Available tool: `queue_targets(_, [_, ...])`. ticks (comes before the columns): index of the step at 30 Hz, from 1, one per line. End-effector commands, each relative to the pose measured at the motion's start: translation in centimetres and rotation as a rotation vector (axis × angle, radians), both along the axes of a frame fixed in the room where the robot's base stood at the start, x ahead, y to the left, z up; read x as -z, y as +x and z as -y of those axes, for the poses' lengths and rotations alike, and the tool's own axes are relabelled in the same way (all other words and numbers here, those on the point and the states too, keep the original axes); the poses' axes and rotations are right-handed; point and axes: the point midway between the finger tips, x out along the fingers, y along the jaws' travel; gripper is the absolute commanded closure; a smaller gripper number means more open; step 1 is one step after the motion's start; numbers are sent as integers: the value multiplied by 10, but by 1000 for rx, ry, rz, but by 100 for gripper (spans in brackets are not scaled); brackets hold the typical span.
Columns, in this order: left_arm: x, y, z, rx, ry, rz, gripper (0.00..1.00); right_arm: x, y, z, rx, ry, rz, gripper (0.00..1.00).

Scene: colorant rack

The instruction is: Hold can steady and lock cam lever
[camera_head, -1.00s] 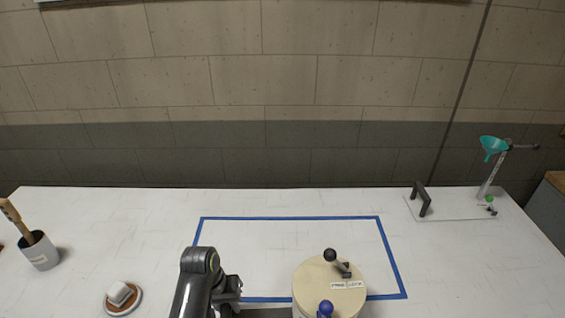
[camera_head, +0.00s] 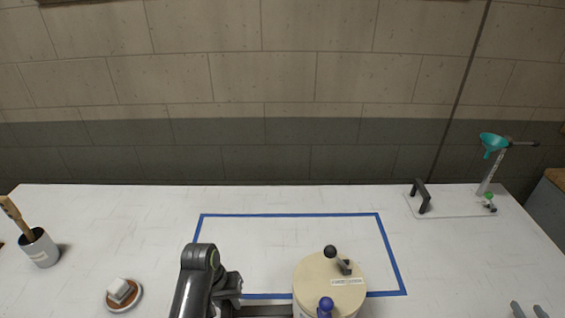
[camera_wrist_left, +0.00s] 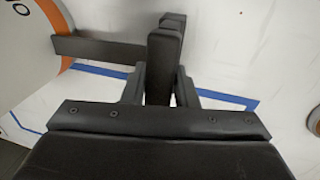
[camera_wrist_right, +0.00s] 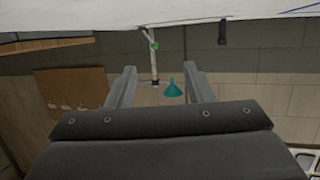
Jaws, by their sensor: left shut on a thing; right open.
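The can (camera_head: 310,272) has a round tan top and stands at the front edge of the blue-taped rectangle, cut off by the bottom edge of the head view. A lever with a black ball knob (camera_head: 330,251) sits on its top, beside a small white label (camera_head: 347,282). A blue knob (camera_head: 326,304) is at the front of the can. My left gripper (camera_head: 232,290) is shut on a dark handle (camera_wrist_left: 163,65), whose bar runs to the can's side. My right gripper (camera_head: 528,311) is open and empty at the bottom right, away from the can.
A teal funnel (camera_head: 493,142) on a stand and a black handle (camera_head: 421,196) are at the back right. A cup with a brush (camera_head: 40,248) and a dish with a white block (camera_head: 122,292) are at left. The table between the can and right gripper is clear.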

Motion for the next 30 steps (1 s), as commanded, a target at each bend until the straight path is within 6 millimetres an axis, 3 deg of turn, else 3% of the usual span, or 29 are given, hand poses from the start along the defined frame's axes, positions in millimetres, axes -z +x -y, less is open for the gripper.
queue_targets(1, [0,0,0,-1,-1,0,100,-11,18,-16,-68,-63,35,53])
queue_targets(6, [0,0,0,-1,0,1,100,-52,67,-73,-295,-315,159,53])
queue_targets(15, [0,0,0,-2,1,1,100,-127,122,-190,-652,-823,454,53])
queue_targets(22, [0,0,-1,-2,1,1,100,-181,135,-291,-885,-1295,779,53])
queue_targets(30, [0,0,-1,-2,1,1,100,-219,120,-396,-1064,-1928,1274,53])
